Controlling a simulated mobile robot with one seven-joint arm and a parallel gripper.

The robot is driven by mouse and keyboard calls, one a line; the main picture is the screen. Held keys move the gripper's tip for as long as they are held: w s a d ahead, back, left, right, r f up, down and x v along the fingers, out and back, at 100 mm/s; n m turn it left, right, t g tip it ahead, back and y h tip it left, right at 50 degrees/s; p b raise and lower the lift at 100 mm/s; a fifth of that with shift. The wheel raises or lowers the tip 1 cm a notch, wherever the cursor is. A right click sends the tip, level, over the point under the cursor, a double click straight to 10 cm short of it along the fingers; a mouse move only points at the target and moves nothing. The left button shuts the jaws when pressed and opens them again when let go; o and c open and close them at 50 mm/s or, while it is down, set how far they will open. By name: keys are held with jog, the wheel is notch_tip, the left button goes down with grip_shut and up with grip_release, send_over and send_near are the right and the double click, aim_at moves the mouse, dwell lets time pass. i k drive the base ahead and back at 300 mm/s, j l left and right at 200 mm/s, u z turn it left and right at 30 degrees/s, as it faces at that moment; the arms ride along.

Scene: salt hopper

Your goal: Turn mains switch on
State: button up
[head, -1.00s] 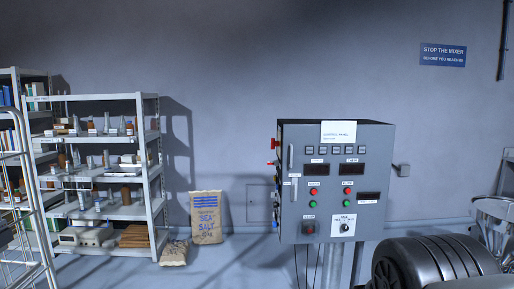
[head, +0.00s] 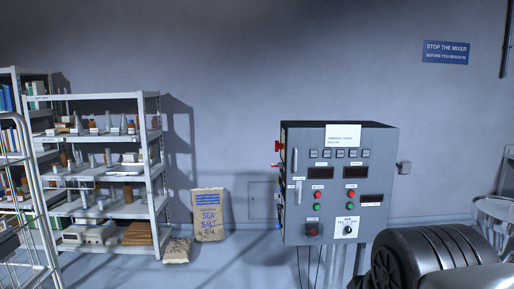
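The grey control panel (head: 371,222) stands on a post right of centre in the head view. Its labels are too small to read surely, so I cannot tell which control is the mains switch. A red part (head: 278,146) sticks out from its left side. A black rotary knob (head: 348,230) on a white plate sits at the lower right of the front. A dark square control (head: 312,230) sits to its left. Red buttons (head: 318,195) and green buttons (head: 318,206) are above. No switch position can be read. My gripper is not in view.
A metal shelf unit (head: 153,175) with bottles and boxes stands at the left, with a wire rack (head: 28,220) in front. A sea salt sack (head: 209,215) leans on the wall. A blue sign (head: 446,52) hangs at upper right.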

aim_at(277, 146)
jog(key=i+j, duration=0.65)
jog(key=i, duration=0.25)
jog(key=i+j+z, duration=0.1)
jog(key=i+j, duration=0.5)
jog(key=i, duration=0.25)
jog(key=i+j, duration=0.7)
jog(key=i, duration=0.2)
